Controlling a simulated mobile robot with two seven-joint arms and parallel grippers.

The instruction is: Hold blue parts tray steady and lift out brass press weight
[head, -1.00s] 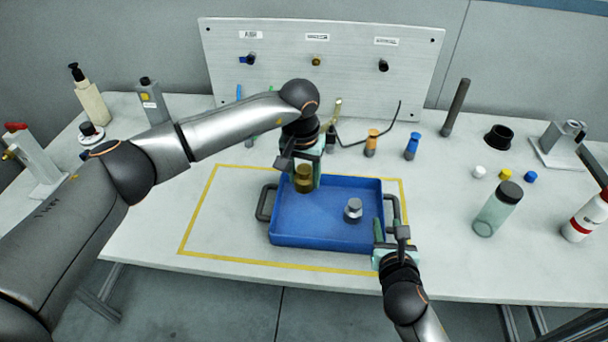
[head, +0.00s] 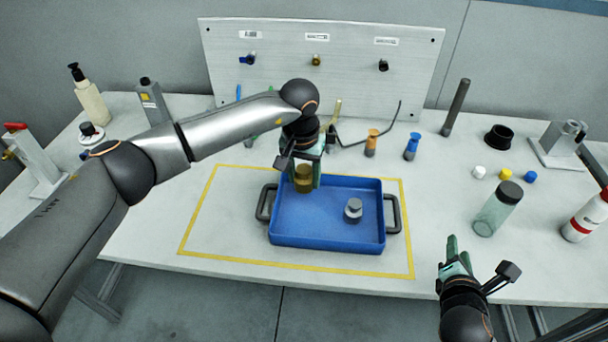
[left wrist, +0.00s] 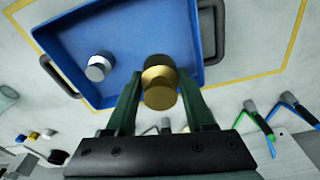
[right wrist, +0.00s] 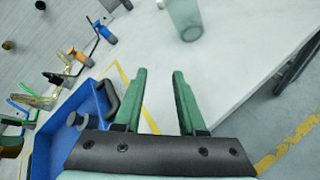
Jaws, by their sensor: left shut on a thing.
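The blue parts tray (head: 325,243) sits on the bench inside a yellow outline, with a dark handle at each end. The brass press weight (head: 304,184) is at its back left corner. My left gripper (head: 305,170) is shut on the weight, with a finger on either side in the left wrist view (left wrist: 158,82). I cannot tell whether the weight's base is clear of the tray floor. My right gripper (head: 457,250) is open and empty, to the right of the tray and apart from its right handle (head: 393,214); the right wrist view shows its fingers spread (right wrist: 159,75).
A steel weight (head: 353,210) stands in the tray's right half. Orange (head: 371,144) and blue (head: 412,147) small items stand behind the tray. A clear bottle (head: 496,210) stands at right, with small caps behind it. The bench between tray and bottle is clear.

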